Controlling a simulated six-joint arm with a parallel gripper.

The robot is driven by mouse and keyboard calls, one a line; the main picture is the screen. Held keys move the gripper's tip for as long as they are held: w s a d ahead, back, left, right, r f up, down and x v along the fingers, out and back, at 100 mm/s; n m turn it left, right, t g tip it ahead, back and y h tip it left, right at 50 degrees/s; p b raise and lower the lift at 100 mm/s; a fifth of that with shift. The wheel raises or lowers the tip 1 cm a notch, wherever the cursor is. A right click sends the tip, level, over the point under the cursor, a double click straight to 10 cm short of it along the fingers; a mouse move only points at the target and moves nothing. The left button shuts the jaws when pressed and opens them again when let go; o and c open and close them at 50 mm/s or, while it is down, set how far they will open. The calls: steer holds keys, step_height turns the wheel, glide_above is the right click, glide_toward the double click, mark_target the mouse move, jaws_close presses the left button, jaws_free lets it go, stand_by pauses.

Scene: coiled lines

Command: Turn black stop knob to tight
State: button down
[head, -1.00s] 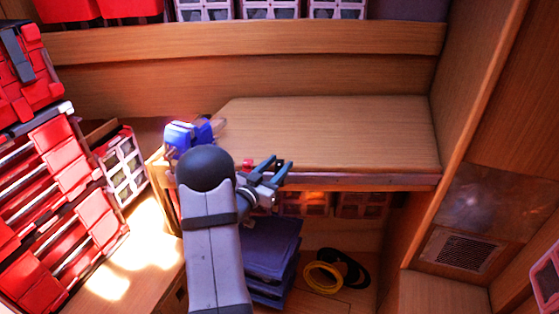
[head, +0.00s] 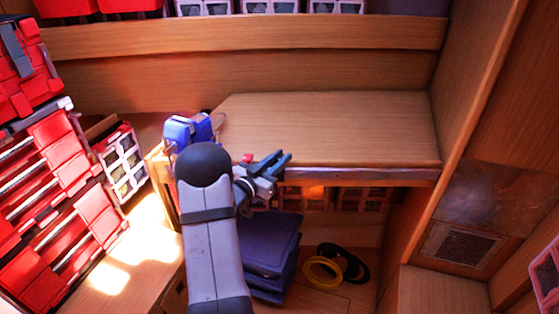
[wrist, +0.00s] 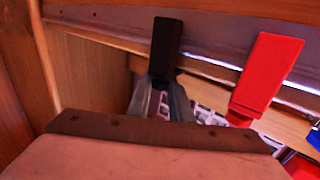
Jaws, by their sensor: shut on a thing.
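The black stop knob (wrist: 166,45) is a black lever-like handle on the edge rail, standing upright in the wrist view. My gripper (wrist: 160,95) is shut on its lower end. In the head view my gripper (head: 276,163) is at the front edge of the bench top, and I cannot make out the black knob there. A similar red knob (wrist: 267,72) stands to the right in the wrist view, tilted and apart from my gripper. It also shows as a small red spot in the head view (head: 248,158).
A blue vise-like tool (head: 187,131) sits at the left end of the bench top (head: 340,125). Red tool cases (head: 50,190) stand at the left. Dark blue boxes (head: 268,243) and yellow (head: 320,272) and black coils (head: 352,266) lie below. The bench top is mostly clear.

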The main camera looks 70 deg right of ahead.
steer(key=shift+w+r+m+g+y+b, duration=0.15)
steer(key=shift+m+g+y+b, duration=0.4)
steer(key=shift+m+g, duration=0.7)
steer(key=shift+n+g, duration=0.25)
steer(key=c, duration=1.6)
jaws_free()
steer(key=shift+b+v, duration=1.35)
steer(key=shift+v, duration=2.3)
